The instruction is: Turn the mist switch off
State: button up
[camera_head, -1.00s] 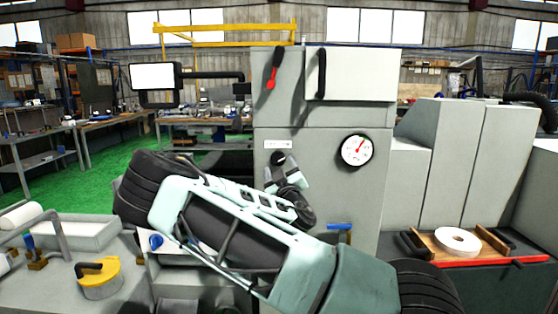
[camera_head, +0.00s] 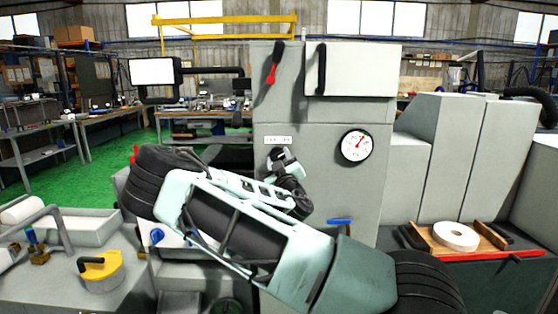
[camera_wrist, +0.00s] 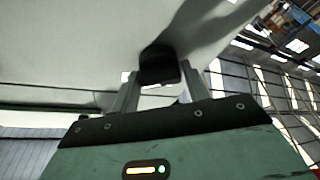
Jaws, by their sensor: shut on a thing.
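A small black knob, which I take to be the mist switch (camera_wrist: 160,64), sits on the grey machine front under a small white label. In the wrist view it is between my two fingers. In the head view my gripper (camera_head: 281,162) is up against the machine front just below the label (camera_head: 278,140), and it mostly covers the knob. My gripper is shut on the knob. The label's wording is too small to read, and the knob's setting cannot be told.
A round gauge (camera_head: 356,146) is right of the knob. A blue handle (camera_head: 339,221) is below right. A white ring (camera_head: 455,236) lies on a wooden board at right.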

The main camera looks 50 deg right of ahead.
jog(key=n+y, duration=0.1)
jog(key=n, duration=0.2)
jog(key=shift+n+t+y, duration=0.3)
jog(key=shift+n+y, duration=0.1)
jog(key=n+y, duration=0.1)
jog(key=n, duration=0.1)
jog(key=n+y, duration=0.1)
jog(key=n, duration=0.1)
jog(key=shift+s+r, duration=0.1)
jog(key=shift+r, duration=0.1)
jog(key=n+g+p, duration=0.1)
jog(key=n, duration=0.1)
jog(key=n+y+p, duration=0.1)
jog(key=n, duration=0.2)
jog(key=shift+g, duration=0.4)
jog(key=shift+n, duration=0.4)
jog(key=o, duration=1)
jog(key=shift+c, duration=0.2)
